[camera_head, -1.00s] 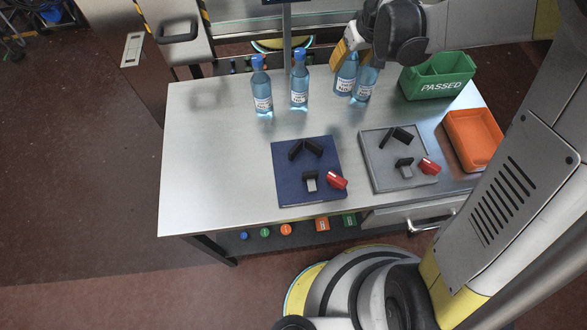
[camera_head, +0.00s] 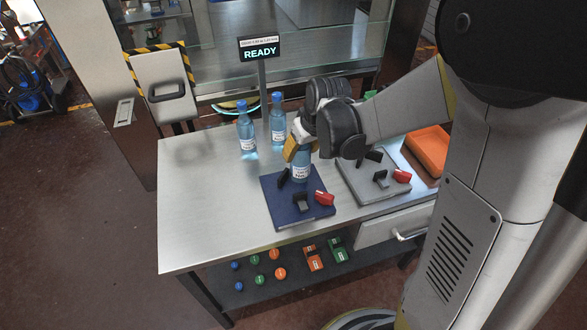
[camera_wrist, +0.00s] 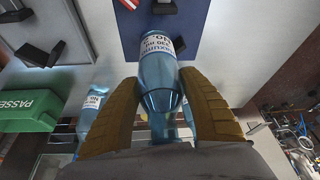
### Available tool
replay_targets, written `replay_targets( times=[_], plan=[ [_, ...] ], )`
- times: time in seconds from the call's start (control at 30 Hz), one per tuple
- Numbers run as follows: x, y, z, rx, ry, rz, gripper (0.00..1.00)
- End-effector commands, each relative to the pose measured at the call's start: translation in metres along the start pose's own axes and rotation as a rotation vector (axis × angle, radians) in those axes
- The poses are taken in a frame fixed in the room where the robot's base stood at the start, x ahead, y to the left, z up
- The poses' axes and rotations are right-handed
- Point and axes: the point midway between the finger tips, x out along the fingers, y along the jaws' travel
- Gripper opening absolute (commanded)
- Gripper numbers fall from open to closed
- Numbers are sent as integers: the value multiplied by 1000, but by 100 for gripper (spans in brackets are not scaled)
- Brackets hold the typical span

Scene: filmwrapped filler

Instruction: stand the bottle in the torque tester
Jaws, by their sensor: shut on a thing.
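My gripper (camera_head: 298,146) is shut on a blue bottle (camera_head: 301,168) with a white label. The bottle looks about upright, over the navy fixture plate (camera_head: 272,205); I cannot tell whether its base touches the plate. In the wrist view the two tan fingers (camera_wrist: 158,82) close on the bottle (camera_wrist: 157,68) from both sides. The navy plate carries black angled jaws (camera_head: 284,177), a black clamp block (camera_head: 300,201) and a red handle (camera_head: 324,198). The bottle and gripper partly hide the jaws. A sign (camera_head: 260,49) behind the table reads READY.
Two blue bottles (camera_head: 246,132) (camera_head: 278,122) stand at the back; another (camera_wrist: 92,103) shows in the wrist view near the green PASSED bin (camera_wrist: 28,110). A similar grey plate (camera_head: 360,188) and orange tray (camera_head: 428,150) lie to the right. The table's left side (camera_head: 200,200) is clear.

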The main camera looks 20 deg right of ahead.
Motion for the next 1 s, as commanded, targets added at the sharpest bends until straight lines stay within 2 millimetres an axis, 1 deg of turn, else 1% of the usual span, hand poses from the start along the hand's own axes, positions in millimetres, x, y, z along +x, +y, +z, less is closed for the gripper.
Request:
replay_targets(
  times=[0.03, 0.13, 0.27, 0.4, 0.5, 0.73, 0.87, 0.9, 0.93, 0.97, 1.0],
  plan=[
    [7, -7, -1, -3, 1, -1, 10],
    [11, -14, -3, -2, 1, 0, 10],
    [19, -15, 0, 0, 0, 1, 10],
    [39, -15, 8, 0, 0, 1, 10],
    [50, -15, 13, 0, 0, 1, 10],
    [49, -15, 13, 0, 0, 1, 10],
    [53, -15, 14, 0, 0, 1, 10],
    [52, -15, 14, 0, 0, 1, 60],
    [52, -15, 14, 0, 0, 1, 70],
    [51, -15, 14, 0, 0, 1, 72],
    [51, -15, 14, 0, 0, 1, 72]
  ],
)
